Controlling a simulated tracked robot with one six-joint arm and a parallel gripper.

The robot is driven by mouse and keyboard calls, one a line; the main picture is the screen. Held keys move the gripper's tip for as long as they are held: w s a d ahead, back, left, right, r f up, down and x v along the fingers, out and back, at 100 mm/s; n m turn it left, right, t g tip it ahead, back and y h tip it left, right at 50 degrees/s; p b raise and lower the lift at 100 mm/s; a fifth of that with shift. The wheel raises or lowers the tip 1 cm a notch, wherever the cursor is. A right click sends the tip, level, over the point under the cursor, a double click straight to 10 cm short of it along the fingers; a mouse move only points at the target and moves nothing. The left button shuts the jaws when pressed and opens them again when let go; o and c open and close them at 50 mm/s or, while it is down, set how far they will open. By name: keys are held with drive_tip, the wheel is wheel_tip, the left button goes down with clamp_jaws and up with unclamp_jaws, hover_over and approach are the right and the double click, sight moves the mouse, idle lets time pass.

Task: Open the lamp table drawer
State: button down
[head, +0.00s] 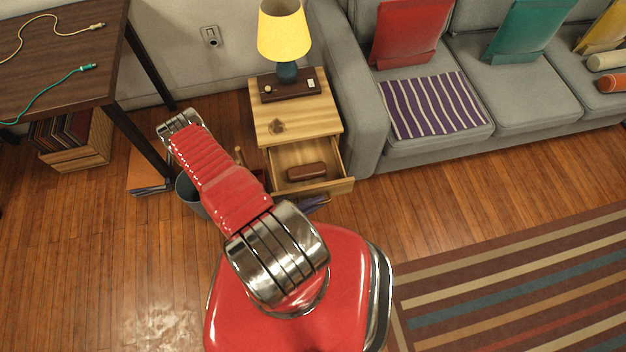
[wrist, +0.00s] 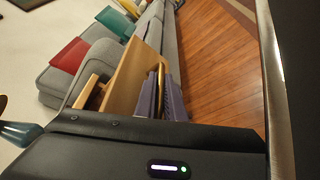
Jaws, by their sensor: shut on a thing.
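The lamp table (head: 262,104) is pale wood and stands between the desk and the sofa. Its drawer (head: 342,186) is pulled out, with a brown case (head: 306,172) lying inside. In the wrist view the drawer front (wrist: 127,78) is a tan panel with a brass handle (wrist: 160,72). My gripper's purple fingers (wrist: 161,98) are shut on this handle. In the head view my gripper (head: 315,205) shows only partly, below the drawer front; my red arm hides part of the table's left side.
The grey sofa (head: 345,100) is close on the right. A desk (head: 60,60) and a grey bin (head: 188,196) are left. Wood floor (head: 440,210) lies open in front.

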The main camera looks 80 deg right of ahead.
drive_tip(key=shift+w+d+f, duration=0.1)
drive_tip(key=shift+w+d, duration=0.05)
drive_tip(key=shift+w, duration=0.15)
drive_tip(key=c, duration=2.1)
unclamp_jaws()
drive_tip(key=shift+s+r, duration=0.1)
drive_tip(key=shift+r, duration=0.1)
drive_tip(key=shift+r, duration=4.85)
